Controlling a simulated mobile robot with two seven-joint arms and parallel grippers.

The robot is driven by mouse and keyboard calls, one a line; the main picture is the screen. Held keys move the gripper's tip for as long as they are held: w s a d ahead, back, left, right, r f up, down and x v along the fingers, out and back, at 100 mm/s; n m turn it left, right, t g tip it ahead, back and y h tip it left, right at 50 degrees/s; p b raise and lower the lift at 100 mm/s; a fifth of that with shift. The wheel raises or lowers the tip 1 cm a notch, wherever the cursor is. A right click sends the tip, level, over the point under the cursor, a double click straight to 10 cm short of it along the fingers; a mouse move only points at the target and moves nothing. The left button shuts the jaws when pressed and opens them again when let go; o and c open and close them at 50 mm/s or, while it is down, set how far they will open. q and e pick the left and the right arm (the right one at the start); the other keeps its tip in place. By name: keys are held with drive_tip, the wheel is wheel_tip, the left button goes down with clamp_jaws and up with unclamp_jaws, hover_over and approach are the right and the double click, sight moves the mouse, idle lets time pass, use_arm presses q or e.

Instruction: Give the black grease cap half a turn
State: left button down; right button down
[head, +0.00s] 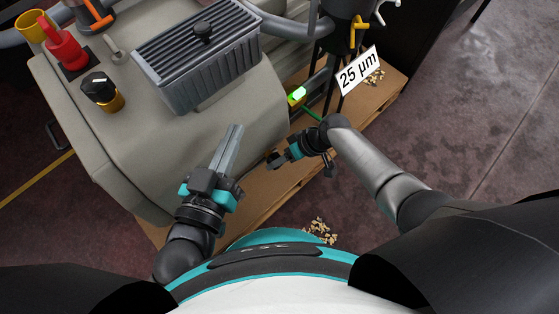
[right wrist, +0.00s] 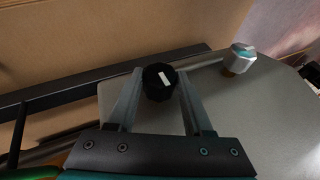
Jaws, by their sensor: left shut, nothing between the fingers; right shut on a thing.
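The black grease cap (right wrist: 160,82) is a ribbed round cap with a white mark, seen close up in the right wrist view. It sits between the fingertips of my right gripper (right wrist: 161,84), which is shut on it. In the head view my right gripper (head: 275,159) is low beside the grey machine body; I cannot make out the cap clearly there. The white mark is tilted slightly from upright in the wrist view. My left gripper (head: 235,130) is shut and empty, in front of the machine's rounded side.
The grey machine (head: 190,130) carries a finned box (head: 200,60), a black knob on a brass base (head: 100,90) and a red handle (head: 66,50). A wooden pallet (head: 272,195) lies below. A silver fitting (right wrist: 240,58) stands right of the cap. A "25 µm" sign (head: 358,71) hangs beyond.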

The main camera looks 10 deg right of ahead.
drive_tip(key=shift+d+f+y, duration=0.1)
drive_tip(key=shift+y, duration=0.3)
use_arm(q)
drive_tip(key=shift+s+d+r+t, duration=0.1)
drive_tip(key=shift+s+r+t, duration=0.1)
drive_tip(key=shift+t, duration=0.2)
use_arm(e)
drive_tip(key=shift+w+g, duration=0.1)
drive_tip(key=shift+g, duration=0.3)
drive_tip(key=shift+y, duration=0.5)
drive_tip(key=shift+c, duration=1.5)
unclamp_jaws()
drive_tip(key=shift+d, duration=0.1)
